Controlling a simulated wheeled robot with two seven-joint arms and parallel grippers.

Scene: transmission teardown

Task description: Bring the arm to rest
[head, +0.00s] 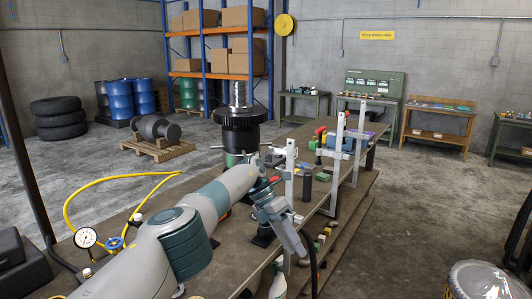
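My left arm (205,205) reaches in from the lower left across the workbench (130,215). It bends at a joint near the middle, and its last links slope down to the right along the bench's right side. My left gripper (304,254) is at the low end of these links. Its fingers are too small and dark to tell whether they are open or shut, and I see nothing clearly held. My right gripper is not in view. A dark gear with an upright splined shaft (239,95) stands on the bench beyond the arm.
Upright grey clamp frames (338,160) stand on the bench close beyond my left wrist. A pressure gauge (86,237) and a yellow hose (105,182) lie left of the arm. Small parts line the bench's right edge. The concrete floor (420,215) to the right is largely clear.

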